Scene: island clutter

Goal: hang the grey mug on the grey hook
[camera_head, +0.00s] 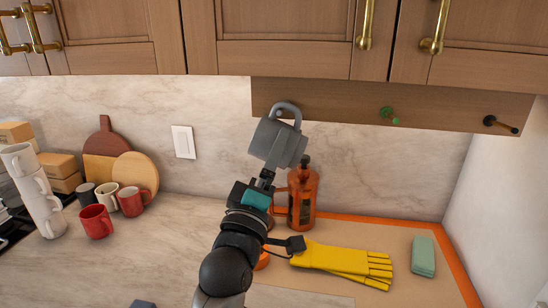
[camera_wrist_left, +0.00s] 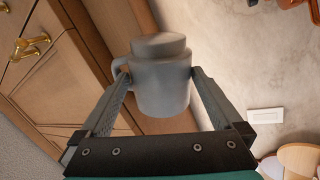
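The grey mug (camera_head: 277,143) is held up in the air, tilted, in front of the left part of the wooden hook board (camera_head: 340,108). Its handle (camera_head: 288,108) points up and overlaps the board; I cannot tell whether it touches anything there. My left gripper (camera_head: 266,178) is shut on the mug from below. In the left wrist view the mug (camera_wrist_left: 162,88) sits between the two fingers (camera_wrist_left: 158,78), with its handle on the left. I cannot make out the grey hook; the mug may hide it. My right gripper is not in view.
Stacked white mugs (camera_head: 38,195) and a red mug (camera_head: 96,222) are at left.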

